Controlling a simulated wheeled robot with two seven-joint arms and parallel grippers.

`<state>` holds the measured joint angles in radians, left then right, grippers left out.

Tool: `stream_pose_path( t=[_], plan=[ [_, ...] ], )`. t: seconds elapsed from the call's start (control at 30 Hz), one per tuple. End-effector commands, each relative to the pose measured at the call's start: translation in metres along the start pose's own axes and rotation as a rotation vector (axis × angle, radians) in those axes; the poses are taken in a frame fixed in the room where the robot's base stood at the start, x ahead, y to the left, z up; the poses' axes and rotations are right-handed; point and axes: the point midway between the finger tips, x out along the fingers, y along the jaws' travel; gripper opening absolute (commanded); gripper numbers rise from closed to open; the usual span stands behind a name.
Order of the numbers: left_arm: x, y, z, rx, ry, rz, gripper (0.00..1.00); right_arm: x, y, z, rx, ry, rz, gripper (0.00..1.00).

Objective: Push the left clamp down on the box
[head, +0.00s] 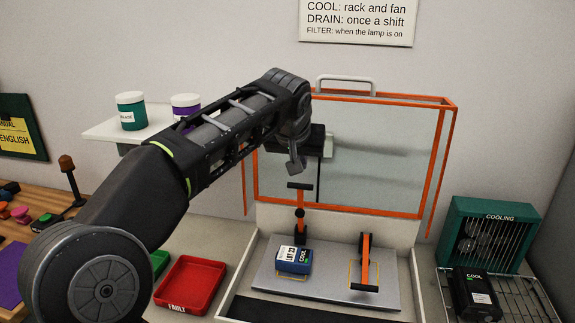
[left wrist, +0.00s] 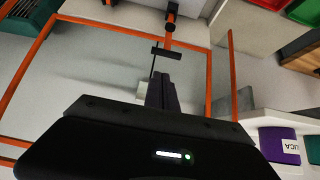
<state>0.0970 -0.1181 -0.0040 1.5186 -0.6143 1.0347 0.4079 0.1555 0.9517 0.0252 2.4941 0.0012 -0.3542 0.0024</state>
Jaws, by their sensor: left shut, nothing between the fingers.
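The left clamp (head: 299,222) is an orange arm standing upright, with a black crossbar at its top. In the left wrist view the clamp's black crossbar (left wrist: 166,52) shows just beyond my fingers. The blue box (head: 293,260), labelled LOT 23, sits on the grey plate in front of that clamp. My left gripper (head: 296,166) is shut and empty, just above the crossbar; a small gap appears between them. Its dark fingers show in the left wrist view (left wrist: 163,92). My right gripper is not in view.
The right clamp (head: 365,262) lies forward over the plate (head: 330,290). An orange-framed clear lid (head: 400,150) stands raised behind. A red FAULT tray (head: 190,284) is left; a green COOLING fan unit (head: 457,232) and a black unit (head: 474,294) on a rack are right.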

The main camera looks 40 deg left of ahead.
Motion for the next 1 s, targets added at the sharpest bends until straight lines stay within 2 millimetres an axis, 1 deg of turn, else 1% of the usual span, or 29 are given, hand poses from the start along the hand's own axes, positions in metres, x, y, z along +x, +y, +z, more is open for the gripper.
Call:
stream_pose_path(
  t=[0.3,0.47,0.67,0.9,1.0],
  plan=[
    [0.001,0.000,0.000,0.000,-0.001,0.000,0.00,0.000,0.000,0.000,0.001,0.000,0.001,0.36],
    [0.007,0.000,0.000,0.000,-0.003,-0.001,0.00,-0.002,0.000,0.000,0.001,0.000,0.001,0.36],
    [0.031,0.000,0.000,0.001,-0.005,-0.001,0.00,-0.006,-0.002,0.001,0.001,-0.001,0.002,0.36],
    [0.072,0.000,0.000,0.001,-0.005,-0.001,0.00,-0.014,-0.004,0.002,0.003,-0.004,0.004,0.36],
    [0.086,0.000,0.000,0.000,-0.004,-0.001,0.00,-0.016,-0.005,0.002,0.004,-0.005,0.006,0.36]
  ],
)
